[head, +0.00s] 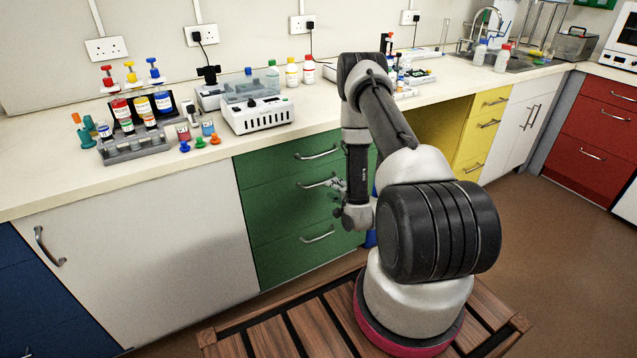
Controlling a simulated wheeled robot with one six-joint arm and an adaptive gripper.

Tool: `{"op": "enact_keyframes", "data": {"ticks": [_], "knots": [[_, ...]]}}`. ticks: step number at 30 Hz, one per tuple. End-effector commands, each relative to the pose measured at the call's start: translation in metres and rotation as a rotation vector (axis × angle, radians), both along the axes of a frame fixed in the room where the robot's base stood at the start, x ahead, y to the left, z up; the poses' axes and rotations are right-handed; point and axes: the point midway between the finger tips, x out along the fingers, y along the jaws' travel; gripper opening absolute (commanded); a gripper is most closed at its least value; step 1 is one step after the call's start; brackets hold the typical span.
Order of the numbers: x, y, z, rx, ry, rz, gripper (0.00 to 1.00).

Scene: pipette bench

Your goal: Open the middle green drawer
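The green drawer unit (275,170) stands under the bench and has three stacked drawers, each with a curved metal handle. The middle green drawer (280,212) looks shut, its front flush with the others. Its handle (315,184) is in the head view, with its right end close to my gripper. My gripper (335,184) is in front of the right part of the middle drawer, pointing left at the handle. It is small and partly merged with the arm behind it, so I cannot tell whether its fingers touch or surround the handle.
The top drawer handle (318,154) is just above and the bottom drawer handle (318,234) just below. A white cupboard door (150,255) is to the left and yellow drawers (480,125) to the right. Bottles and instruments stand on the bench top (50,185).

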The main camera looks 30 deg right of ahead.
Motion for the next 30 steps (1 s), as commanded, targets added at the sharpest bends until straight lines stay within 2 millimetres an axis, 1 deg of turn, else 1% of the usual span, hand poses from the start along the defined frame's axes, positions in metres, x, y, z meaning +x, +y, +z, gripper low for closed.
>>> {"op": "enact_keyframes", "data": {"ticks": [2, 5, 12, 15, 20, 27, 29, 30], "knots": [[0.004, 0.000, 0.001, 0.029, -0.006, -0.008, 0.32], [0.014, 0.001, -0.002, 0.036, -0.007, -0.010, 0.32], [0.053, 0.002, -0.014, 0.034, -0.004, -0.010, 0.32], [0.066, 0.002, -0.017, 0.034, -0.004, -0.009, 0.32], [0.075, 0.002, -0.020, 0.033, -0.002, -0.010, 0.32], [0.075, 0.002, -0.020, 0.033, -0.002, -0.010, 0.32], [0.075, 0.002, -0.020, 0.033, -0.002, -0.010, 0.21], [0.075, 0.002, -0.020, 0.033, -0.001, -0.011, 0.13]]}}
